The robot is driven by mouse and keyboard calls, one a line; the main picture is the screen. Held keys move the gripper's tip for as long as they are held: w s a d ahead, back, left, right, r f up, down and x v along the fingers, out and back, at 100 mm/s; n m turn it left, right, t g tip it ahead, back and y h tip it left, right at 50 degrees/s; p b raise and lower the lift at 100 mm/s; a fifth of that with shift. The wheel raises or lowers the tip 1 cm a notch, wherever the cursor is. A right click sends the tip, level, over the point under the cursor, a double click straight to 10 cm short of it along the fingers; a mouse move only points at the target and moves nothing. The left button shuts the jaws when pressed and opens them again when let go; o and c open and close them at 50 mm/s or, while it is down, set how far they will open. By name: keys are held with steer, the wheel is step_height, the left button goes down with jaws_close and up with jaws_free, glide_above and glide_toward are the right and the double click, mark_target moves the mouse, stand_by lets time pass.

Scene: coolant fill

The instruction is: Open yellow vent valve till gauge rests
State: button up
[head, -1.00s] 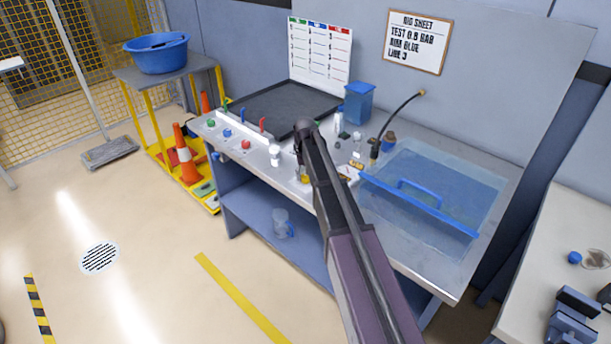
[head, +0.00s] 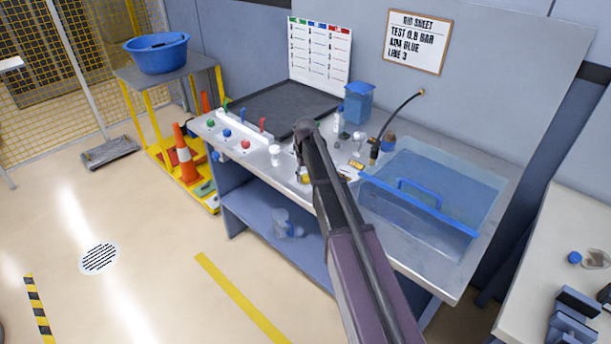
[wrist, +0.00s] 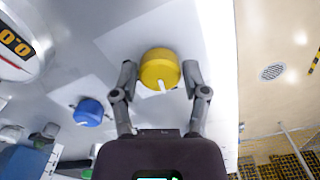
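The yellow vent valve (wrist: 160,68) is a round knob with a white pointer mark, in the upper middle of the wrist view. My gripper (wrist: 160,76) is open, with one finger on each side of the knob. A narrow gap seems to show at each side, though contact is hard to judge. The gauge (wrist: 22,45) is a white round dial at the left edge, partly cut off, with orange digits that look like 0.0. In the head view, a bit of the yellow valve (head: 305,179) shows below my gripper (head: 300,160), mostly hidden by the arm.
A blue knob (wrist: 88,112) sits left of the yellow one. A clear jug (head: 282,222) is on the lower shelf.

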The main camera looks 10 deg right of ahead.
mark_target(305, 176)
steer(key=shift+o, duration=0.9)
steer(key=shift+m, duration=0.5)
steer(key=m, duration=0.9)
steer(key=shift+w+m, duration=0.1)
steer(key=shift+m, duration=0.3)
steer(key=m, duration=0.4)
steer(key=shift+m, duration=0.3)
step_height(305, 176, up, 14)
steer(key=p, duration=1.4)
steer(key=s+f+n+b, duration=0.2)
steer(key=s+n, duration=1)
steer(key=s, duration=1.6)
